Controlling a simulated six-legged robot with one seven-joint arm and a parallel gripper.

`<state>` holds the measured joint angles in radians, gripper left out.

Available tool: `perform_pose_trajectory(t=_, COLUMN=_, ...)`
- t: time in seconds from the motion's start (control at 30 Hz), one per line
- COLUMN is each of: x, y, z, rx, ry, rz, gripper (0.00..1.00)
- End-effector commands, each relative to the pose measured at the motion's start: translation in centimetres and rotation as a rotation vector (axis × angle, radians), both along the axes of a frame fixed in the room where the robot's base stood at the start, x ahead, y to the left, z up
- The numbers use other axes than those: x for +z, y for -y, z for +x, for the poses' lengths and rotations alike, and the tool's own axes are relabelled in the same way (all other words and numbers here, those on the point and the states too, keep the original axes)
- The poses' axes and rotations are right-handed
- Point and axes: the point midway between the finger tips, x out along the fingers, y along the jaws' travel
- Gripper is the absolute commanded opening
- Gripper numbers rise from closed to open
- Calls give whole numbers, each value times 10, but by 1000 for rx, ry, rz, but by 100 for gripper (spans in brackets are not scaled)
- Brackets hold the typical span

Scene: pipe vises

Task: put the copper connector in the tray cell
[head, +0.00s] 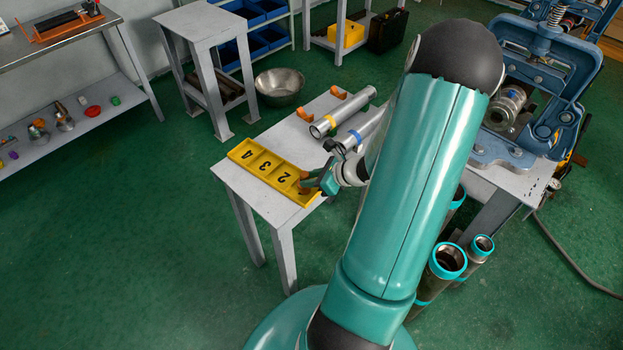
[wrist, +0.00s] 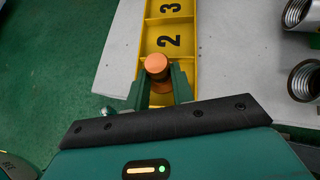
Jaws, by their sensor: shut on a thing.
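The copper connector (wrist: 156,65) is between my gripper's fingertips (wrist: 158,82) in the wrist view, with its round orange end facing the camera. My gripper is shut on it, over the near end of the yellow tray (wrist: 146,35). In the head view my gripper (head: 316,186) is at the right end of the tray (head: 262,187), whose cells read 4, 3 and 2; the cell at the gripper's end has its number hidden. I cannot tell whether the connector touches the tray floor.
The tray lies along the front edge of a small grey table (head: 240,182). Behind it lie a yellow-banded pipe (head: 343,112) and a blue-banded pipe (head: 357,132). A blue vise (head: 545,75) stands at right. A metal bowl (head: 279,84) is on the floor.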

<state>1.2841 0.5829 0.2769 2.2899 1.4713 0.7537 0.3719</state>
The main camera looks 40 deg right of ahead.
Motion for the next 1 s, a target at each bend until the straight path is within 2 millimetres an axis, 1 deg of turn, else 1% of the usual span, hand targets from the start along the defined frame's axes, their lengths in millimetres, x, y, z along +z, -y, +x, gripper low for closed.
perform_pose_trajectory(t=0.07, x=-4, y=0, z=0, rx=0, ry=0, rz=0, gripper=0)
perform_pose_trajectory(t=0.23, x=-4, y=0, z=0, rx=1, ry=-1, rz=-1, gripper=0)
perform_pose_trajectory(t=0.27, x=-5, y=0, z=0, rx=1, ry=-1, rz=-1, gripper=26)
perform_pose_trajectory(t=0.3, x=-5, y=0, z=-1, rx=1, ry=-1, rz=-1, gripper=34)
perform_pose_trajectory(t=0.37, x=-4, y=0, z=0, rx=1, ry=-1, rz=-1, gripper=45)
perform_pose_trajectory(t=0.63, x=-4, y=0, z=-1, rx=1, ry=0, rz=-1, gripper=46)
perform_pose_trajectory(t=0.77, x=1, y=3, z=-5, rx=-1, ry=1, rz=-3, gripper=46)
perform_pose_trajectory(t=0.87, x=9, y=7, z=-15, rx=-2, ry=1, rz=-5, gripper=46)
perform_pose_trajectory(t=1.0, x=26, y=14, z=-36, rx=-2, ry=1, rz=-6, gripper=46)
